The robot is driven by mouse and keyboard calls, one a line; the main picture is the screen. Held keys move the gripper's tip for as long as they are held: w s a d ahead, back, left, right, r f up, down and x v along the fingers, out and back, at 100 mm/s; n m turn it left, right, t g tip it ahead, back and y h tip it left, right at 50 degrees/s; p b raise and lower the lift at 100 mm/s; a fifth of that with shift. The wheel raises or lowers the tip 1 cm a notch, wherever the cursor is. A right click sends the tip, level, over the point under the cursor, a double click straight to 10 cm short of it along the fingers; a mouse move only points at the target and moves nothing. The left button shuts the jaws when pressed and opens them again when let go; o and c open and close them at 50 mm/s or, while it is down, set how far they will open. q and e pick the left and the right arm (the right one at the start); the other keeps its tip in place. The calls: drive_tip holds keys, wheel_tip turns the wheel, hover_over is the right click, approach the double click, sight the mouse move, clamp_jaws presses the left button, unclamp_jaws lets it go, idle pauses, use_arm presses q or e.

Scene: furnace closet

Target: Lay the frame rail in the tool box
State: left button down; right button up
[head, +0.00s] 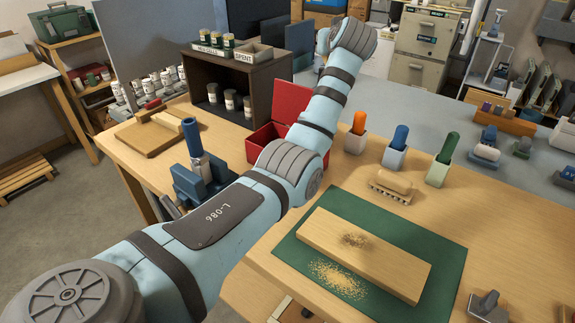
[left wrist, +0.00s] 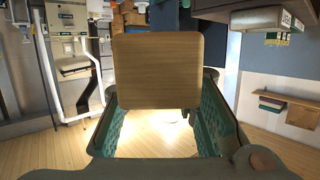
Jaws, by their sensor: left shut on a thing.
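In the left wrist view, my left gripper (left wrist: 160,88) has its green-padded fingers on both sides of a brown wooden piece (left wrist: 160,68), shut on it. The piece shows as a flat, near-square face with rounded corners; I take it to be the frame rail, but its full length is hidden. In the head view my left arm reaches across the bench to the far side, and its gripper is hidden behind the wrist. A red box (head: 291,103) with its lid up stands on the bench, partly behind my arm; I take it to be the tool box. My right gripper is not in view.
A dark shelf unit (head: 246,73) with jars stands behind the red box. Orange, blue and green handles (head: 447,147) stand in holders to the right. A board (head: 345,250) with sawdust lies on a green mat (head: 440,295). A blue vise-like block (head: 188,184) is at left.

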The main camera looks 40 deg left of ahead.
use_arm(q)
drive_tip(key=s+n+g+y, duration=0.1)
drive_tip(key=s+a+f+n+g+y, duration=0.1)
drive_tip(key=s+n+g, duration=0.1)
drive_tip(key=s+n+g+y, duration=0.1)
drive_tip(key=shift+s+a+f, duration=0.2)
drive_tip(key=shift+s+a, duration=0.15)
drive_tip(key=shift+a, duration=0.05)
drive_tip(key=s+a+r+n+g+y, duration=0.1)
drive_tip(key=s+a+n+g+y, duration=0.1)
drive_tip(key=s+n+g, duration=0.5)
drive_tip(key=shift+m+g, duration=0.3)
drive_tip(key=shift+g, duration=0.2)
drive_tip(key=f+b, duration=0.2)
drive_tip(key=f, duration=0.4)
drive_tip(key=f+b, duration=0.2)
drive_tip(key=f, duration=0.5)
drive_tip(key=s+f+b, duration=0.1)
drive_tip(key=f+b, duration=0.2)
drive_tip(key=f, duration=0.4)
drive_tip(key=shift+s+d+f, duration=0.1)
drive_tip(key=shift+f, duration=0.05)
drive_tip(key=c, duration=1.2)
unclamp_jaws()
drive_tip(key=shift+c, duration=0.2)
